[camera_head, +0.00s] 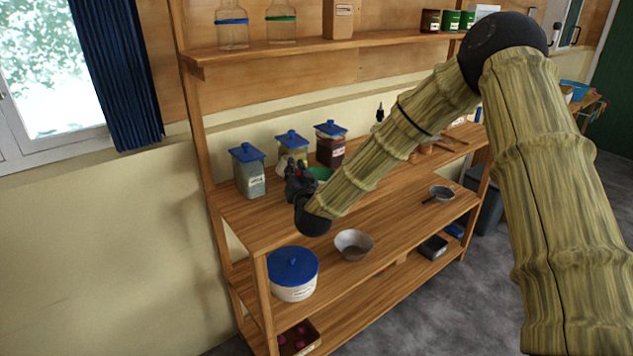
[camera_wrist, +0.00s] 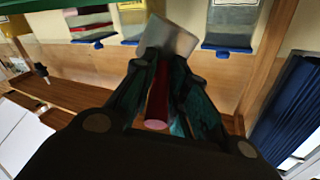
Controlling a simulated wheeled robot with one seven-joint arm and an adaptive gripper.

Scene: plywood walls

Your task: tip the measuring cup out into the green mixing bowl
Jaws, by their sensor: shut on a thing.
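The measuring cup (camera_wrist: 172,38) is pale grey with a dark red handle, seen at the top middle of the wrist view. My gripper (camera_wrist: 158,68) is shut on that handle; in the head view my gripper (camera_head: 299,181) is over the wooden worktop, in front of the jars. The green mixing bowl (camera_head: 321,173) shows only as a sliver behind my gripper and arm. A green band (camera_wrist: 70,5) along the top of the wrist view looks like part of it. The wrist picture is upside down, and the cup's contents are hidden.
Blue-lidded jars (camera_head: 249,172) stand close behind my gripper. A metal bowl (camera_head: 354,244) and a blue-lidded pot (camera_head: 293,273) are on the shelf below. A small pan (camera_head: 441,193) sits right. A shelf with bottles (camera_head: 232,28) is above.

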